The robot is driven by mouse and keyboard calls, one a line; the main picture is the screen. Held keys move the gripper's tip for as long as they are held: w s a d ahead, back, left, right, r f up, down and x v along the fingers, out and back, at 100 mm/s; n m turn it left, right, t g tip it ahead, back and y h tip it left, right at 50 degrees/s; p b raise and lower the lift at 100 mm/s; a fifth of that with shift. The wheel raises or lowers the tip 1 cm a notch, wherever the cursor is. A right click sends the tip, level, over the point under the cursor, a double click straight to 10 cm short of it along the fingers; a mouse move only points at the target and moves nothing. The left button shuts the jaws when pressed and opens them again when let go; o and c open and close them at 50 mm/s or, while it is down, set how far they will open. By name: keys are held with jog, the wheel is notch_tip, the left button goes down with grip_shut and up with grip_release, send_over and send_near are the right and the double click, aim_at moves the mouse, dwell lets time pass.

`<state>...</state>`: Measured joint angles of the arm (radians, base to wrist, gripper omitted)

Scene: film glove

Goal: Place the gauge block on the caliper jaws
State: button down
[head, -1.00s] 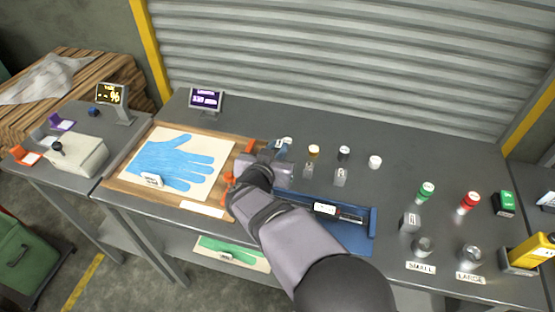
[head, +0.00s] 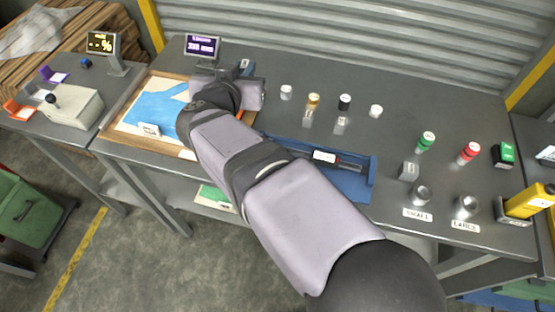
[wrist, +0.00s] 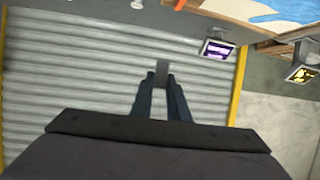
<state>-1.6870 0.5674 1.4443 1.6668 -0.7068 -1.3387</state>
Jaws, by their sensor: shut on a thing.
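My gripper (wrist: 162,84) is shut on a small grey gauge block (wrist: 162,68), which sits upright between the fingertips in the wrist view. In the head view my gripper (head: 245,67) is at the back left of the bench, beside the purple-lit display; the block is hard to make out there. The caliper (head: 350,165) lies in a blue tray (head: 362,187) at the bench's front middle, well to the right of my gripper. Its left end, with the jaws, is partly hidden by my arm.
Two grey blocks (head: 340,125) and several small capped containers (head: 313,101) stand behind the tray. A board with a blue glove (head: 155,104) lies left.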

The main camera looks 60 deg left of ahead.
jog(key=w+d+f+m+t+h, duration=0.1)
jog(key=d+f, duration=0.3)
jog(key=d, duration=0.4)
jog(key=d+f, duration=0.3)
jog(key=d, duration=0.5)
jog(key=shift+a+f+b, duration=0.2)
jog(key=shift+f+b, duration=0.2)
jog(key=shift+f, duration=4.8)
jog(key=shift+f, duration=0.15)
jog(key=c, duration=1.7)
grip_release()
